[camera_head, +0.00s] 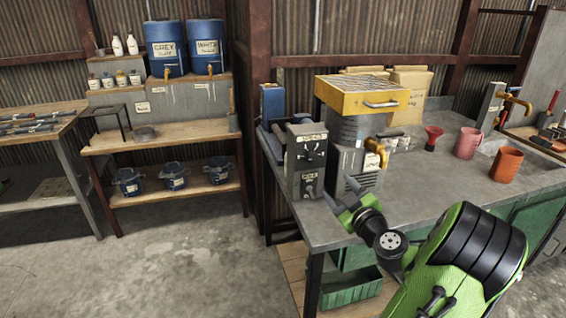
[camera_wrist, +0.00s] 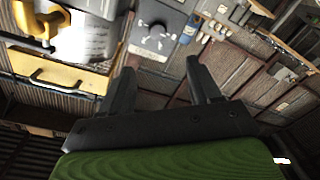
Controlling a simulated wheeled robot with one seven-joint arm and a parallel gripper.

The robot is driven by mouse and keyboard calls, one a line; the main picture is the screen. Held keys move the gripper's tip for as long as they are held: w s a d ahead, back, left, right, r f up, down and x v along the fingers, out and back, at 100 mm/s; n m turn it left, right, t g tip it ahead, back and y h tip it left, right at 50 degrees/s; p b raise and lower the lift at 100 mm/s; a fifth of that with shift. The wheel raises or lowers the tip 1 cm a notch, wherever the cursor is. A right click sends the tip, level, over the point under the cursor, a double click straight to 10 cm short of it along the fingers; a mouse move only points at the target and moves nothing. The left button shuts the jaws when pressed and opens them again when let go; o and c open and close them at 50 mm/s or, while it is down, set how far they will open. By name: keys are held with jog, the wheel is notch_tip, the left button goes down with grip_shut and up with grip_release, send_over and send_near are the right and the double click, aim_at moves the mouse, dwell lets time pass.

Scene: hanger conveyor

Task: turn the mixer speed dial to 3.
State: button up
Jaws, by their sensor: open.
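A grey control box (camera_head: 293,165) stands near the left front corner of the grey bench.
A machine with a yellow top (camera_head: 362,95) stands right of the box, close to my gripper. A green bin (camera_head: 350,290) is below the bench.

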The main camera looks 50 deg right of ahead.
aim_at(314, 159)
jog(key=p+x, duration=0.3)
jog(key=x, duration=1.2)
jog(key=shift+w+d, duration=0.1)
jog(key=shift+d, duration=0.25)
jog(key=shift+c, duration=0.3)
jog(key=c, duration=1)
